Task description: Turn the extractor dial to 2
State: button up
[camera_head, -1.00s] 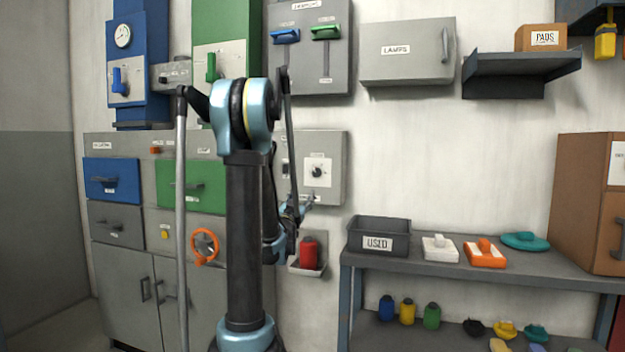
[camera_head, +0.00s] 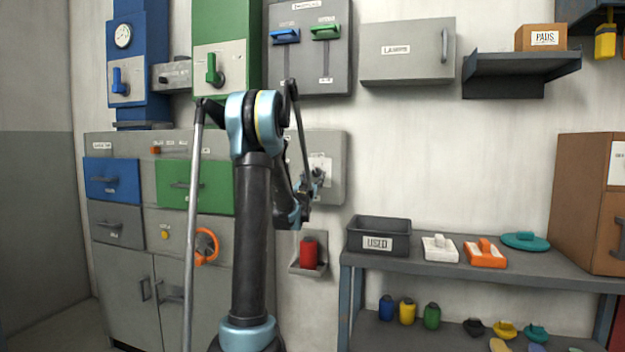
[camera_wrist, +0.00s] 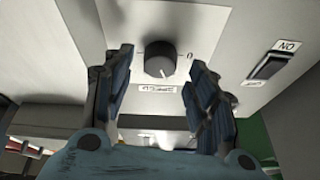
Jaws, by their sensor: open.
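The extractor dial (camera_wrist: 160,62) is a dark round knob on a white plate (camera_wrist: 205,22) in the wrist view. A "0" mark shows beside it, and a small label below it is upside down and hard to read. My gripper (camera_wrist: 162,68) is open, with one finger on each side of the dial and a gap to both. I cannot tell the depth between fingertips and dial. In the head view my gripper (camera_head: 318,180) is in front of the grey box (camera_head: 337,148) and hides most of the dial there.
A black rocker switch marked "NO" upside down (camera_wrist: 270,67) is to the right in the wrist view. A red bottle (camera_head: 308,252) sits in a wall holder below the grey box. The "USED" bin (camera_head: 378,226) stands on the shelf at right.

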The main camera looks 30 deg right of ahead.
jog(key=shift+w+d+r, duration=0.3)
jog(key=shift+w+d, duration=0.15)
jog(key=shift+d, duration=0.05)
jog(key=shift+c, duration=0.4)
jog(key=c, duration=1)
jog(key=shift+o, duration=0.2)
jog(key=shift+n+t+y, duration=0.3)
jog(key=shift+n, duration=0.5)
jog(key=o, duration=1)
jog(key=shift+o, duration=0.2)
